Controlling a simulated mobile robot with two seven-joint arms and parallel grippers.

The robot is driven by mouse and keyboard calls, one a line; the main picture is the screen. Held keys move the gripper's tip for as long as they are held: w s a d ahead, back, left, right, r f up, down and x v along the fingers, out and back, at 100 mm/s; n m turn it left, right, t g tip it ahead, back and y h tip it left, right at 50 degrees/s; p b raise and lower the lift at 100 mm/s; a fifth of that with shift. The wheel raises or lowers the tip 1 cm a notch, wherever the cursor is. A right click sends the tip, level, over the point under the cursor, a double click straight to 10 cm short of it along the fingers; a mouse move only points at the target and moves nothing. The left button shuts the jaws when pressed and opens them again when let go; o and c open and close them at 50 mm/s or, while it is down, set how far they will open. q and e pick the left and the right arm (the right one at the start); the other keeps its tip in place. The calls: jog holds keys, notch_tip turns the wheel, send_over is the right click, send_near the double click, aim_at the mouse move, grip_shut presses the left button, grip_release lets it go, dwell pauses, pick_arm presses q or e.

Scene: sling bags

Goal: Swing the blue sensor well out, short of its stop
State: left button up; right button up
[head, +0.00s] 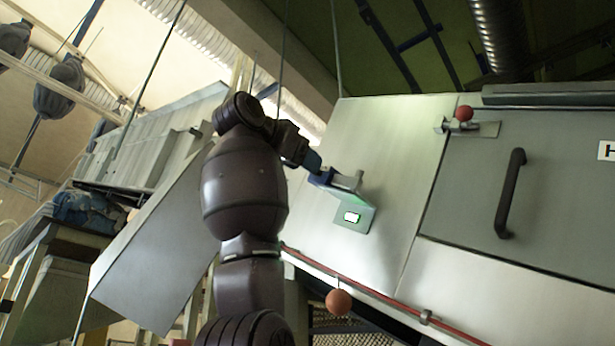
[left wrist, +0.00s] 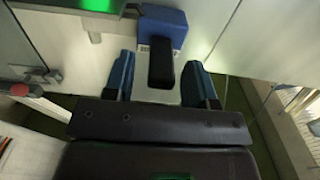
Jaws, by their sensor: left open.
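The blue sensor (left wrist: 165,22) is a blue block with a black bar sticking out towards me in the left wrist view. In the head view only a small dark blue part of it (head: 320,179) shows beside a pale bracket (head: 345,181) on the machine panel. My left gripper (head: 314,164) is at the sensor. Its two blue fingers are open, one on each side of the black bar, with gaps visible in the left wrist view. I cannot tell the depth of overlap. My right gripper is not in view.
To the right are a door with a dark handle (head: 510,193) and a latch with a red knob (head: 464,113). A red rail (head: 370,291) with a hanging orange ball (head: 338,301) runs below. A sloping chute (head: 150,250) stands left of my arm.

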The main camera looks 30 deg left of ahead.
pick_arm(q)
jog(key=shift+w, duration=0.95)
jog(key=shift+d, duration=0.1)
grip_shut()
